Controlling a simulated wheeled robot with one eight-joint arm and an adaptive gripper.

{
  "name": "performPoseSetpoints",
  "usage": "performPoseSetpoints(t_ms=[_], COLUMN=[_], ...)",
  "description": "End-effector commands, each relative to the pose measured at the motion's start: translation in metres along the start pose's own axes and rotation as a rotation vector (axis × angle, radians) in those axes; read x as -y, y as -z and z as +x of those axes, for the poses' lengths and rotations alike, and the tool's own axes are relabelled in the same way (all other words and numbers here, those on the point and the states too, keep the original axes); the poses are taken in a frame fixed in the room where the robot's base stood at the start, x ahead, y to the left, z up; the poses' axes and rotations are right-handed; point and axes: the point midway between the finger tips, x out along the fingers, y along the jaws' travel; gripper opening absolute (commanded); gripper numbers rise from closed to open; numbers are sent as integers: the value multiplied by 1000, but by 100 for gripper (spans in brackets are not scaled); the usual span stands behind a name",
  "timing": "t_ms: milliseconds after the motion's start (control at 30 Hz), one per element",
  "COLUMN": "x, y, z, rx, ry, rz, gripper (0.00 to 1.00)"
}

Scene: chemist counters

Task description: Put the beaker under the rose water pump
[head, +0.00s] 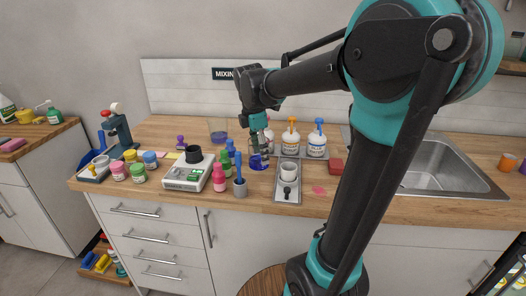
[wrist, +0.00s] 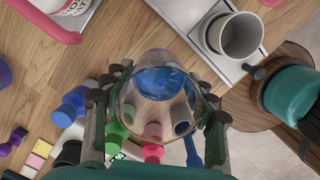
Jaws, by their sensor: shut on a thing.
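My gripper (head: 259,150) is over the counter, left of the grey tray, its fingers on both sides of a clear glass beaker (wrist: 160,112). The beaker shows blue (wrist: 162,82) inside it; the same blue shows below my gripper in the head view (head: 259,163). I cannot tell if the beaker touches the counter. Two white pump bottles stand at the back, one with an orange top (head: 291,138) and one with a blue top (head: 317,141). In the wrist view, a pink spout (wrist: 45,22) and part of a labelled white bottle (wrist: 72,6) show at top left. Labels are unreadable.
The grey tray (head: 287,194) with a white cup (head: 289,167) lies right of my gripper. Coloured bottles (head: 219,177), a scale (head: 189,175) and a grey pot with a blue pestle-like tool (head: 240,188) crowd the left.

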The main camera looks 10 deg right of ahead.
Motion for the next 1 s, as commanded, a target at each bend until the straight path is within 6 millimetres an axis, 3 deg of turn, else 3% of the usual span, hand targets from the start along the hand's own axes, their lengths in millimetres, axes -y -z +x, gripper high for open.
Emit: performPoseSetpoints(t_ms=[267,600,1000], x=[0,-31,-54], y=[4,-14,-27], z=[31,32,34], rx=[0,0,0], ry=[0,0,0], rz=[0,2,2], gripper=[23,23,23])
